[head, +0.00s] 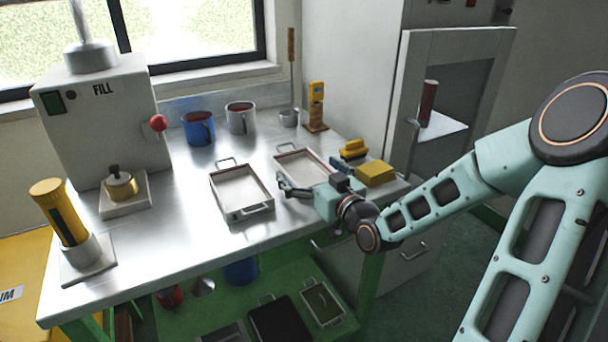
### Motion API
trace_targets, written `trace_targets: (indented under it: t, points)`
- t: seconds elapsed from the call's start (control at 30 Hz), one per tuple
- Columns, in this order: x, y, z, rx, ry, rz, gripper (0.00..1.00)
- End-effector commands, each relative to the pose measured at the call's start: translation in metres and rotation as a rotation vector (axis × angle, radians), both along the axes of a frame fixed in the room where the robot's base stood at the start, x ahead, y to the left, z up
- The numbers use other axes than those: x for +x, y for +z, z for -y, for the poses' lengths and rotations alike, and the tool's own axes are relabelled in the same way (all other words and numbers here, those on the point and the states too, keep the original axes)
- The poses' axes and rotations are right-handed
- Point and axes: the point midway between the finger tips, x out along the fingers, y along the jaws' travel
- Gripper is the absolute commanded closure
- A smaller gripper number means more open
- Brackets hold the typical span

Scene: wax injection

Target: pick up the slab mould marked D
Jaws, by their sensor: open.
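Two shallow tray-like moulds with wire handles lie on the steel bench. The left mould (240,191) lies in the middle of the bench. The right mould (302,163) lies just beyond my gripper and is partly hidden by it. No letter D is legible on either one. My gripper (282,184) is open and empty, its fingers pointing left over the near side of the right mould. I cannot tell whether it touches that mould. More flat trays, one dark (280,322) and one with a pale rim (323,303), lie on the green lower shelf, also without a readable mark.
The FILL machine (103,118) stands at the back left, with a yellow-black cylinder (62,215) in front. A blue mug (198,127), a grey mug (241,117) and a ladle (290,95) stand behind. Yellow blocks (376,173) lie right of my gripper. The bench's front middle is clear.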

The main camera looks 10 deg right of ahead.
Motion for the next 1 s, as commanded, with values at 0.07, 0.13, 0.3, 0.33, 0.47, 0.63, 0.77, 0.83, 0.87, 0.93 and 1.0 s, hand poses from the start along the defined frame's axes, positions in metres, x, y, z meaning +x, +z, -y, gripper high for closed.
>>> trace_targets:
  t: [0.07,0.13,0.3,0.33,0.47,0.63,0.77,0.83,0.87,0.93,1.0]
  points:
    - [-0.0002,0.0,0.0002,0.0,0.0,0.0,0.06]
    - [-0.0002,0.0,0.0003,0.0,0.0,0.0,0.13]
    - [-0.0003,-0.0001,0.0003,0.0,0.0,0.0,0.32]
    - [-0.0003,-0.0001,0.0003,0.0,0.0,0.0,0.35]
    - [-0.0004,-0.0001,0.0003,0.0,0.0,0.0,0.5]
    - [-0.0002,0.0007,0.0003,0.0,0.0,0.002,0.53]
    - [0.0002,0.0009,0.0001,0.0,0.0,0.002,0.53]
    - [0.0013,0.0013,0.0,0.0,0.0,0.002,0.53]
    - [0.0019,0.0016,-0.0001,0.0,0.0,0.002,0.53]
    - [0.0042,0.0026,-0.0004,-0.001,-0.001,0.003,0.53]
    - [0.0072,0.0038,-0.0014,-0.001,0.0,0.003,0.53]
